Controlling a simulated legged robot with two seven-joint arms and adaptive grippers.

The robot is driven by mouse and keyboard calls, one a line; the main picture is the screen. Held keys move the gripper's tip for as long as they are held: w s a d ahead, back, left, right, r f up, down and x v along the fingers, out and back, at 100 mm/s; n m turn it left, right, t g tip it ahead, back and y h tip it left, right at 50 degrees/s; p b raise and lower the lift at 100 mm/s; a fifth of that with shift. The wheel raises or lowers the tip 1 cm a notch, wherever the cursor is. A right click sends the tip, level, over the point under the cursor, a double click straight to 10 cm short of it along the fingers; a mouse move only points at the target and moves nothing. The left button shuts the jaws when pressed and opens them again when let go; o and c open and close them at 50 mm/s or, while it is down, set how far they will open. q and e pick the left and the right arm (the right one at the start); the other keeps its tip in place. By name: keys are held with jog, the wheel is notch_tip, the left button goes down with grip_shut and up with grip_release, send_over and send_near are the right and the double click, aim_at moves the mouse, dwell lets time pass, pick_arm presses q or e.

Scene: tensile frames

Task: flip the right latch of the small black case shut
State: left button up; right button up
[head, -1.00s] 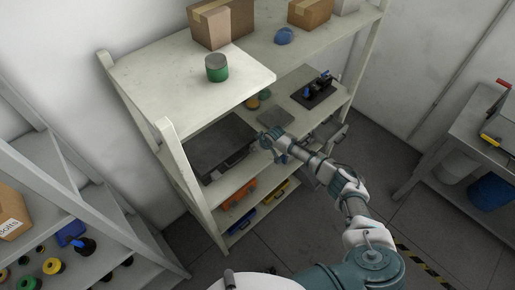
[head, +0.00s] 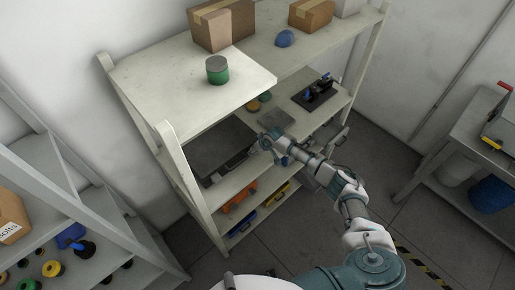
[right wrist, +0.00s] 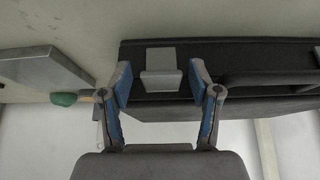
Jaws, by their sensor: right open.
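The small black case (head: 222,147) lies on the middle shelf board, under the white upper shelf. In the right wrist view the case (right wrist: 240,53) fills the upper right, with its dark handle (right wrist: 268,82) at the right. A grey latch (right wrist: 160,68) sits on the case's front edge; its lower flap seems to stand out from the front, but its exact angle is unclear. My right gripper (right wrist: 161,80) is open, its blue-padded fingertips on either side of the latch with gaps. In the head view it is at the case's right front corner (head: 266,141). My left gripper is not in view.
A grey flat plate (head: 276,119) lies right of the case, with a black fixture (head: 315,92) beyond. A green jar (head: 217,70) stands on the upper shelf. Orange (head: 240,195) and blue (head: 242,221) bins sit below. The shelf post (head: 183,185) stands left of the case.

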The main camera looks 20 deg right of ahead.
jog(key=v, duration=1.1)
jog(key=shift+d+r, duration=0.2)
jog(key=shift+r, duration=0.1)
jog(key=shift+s, duration=0.1)
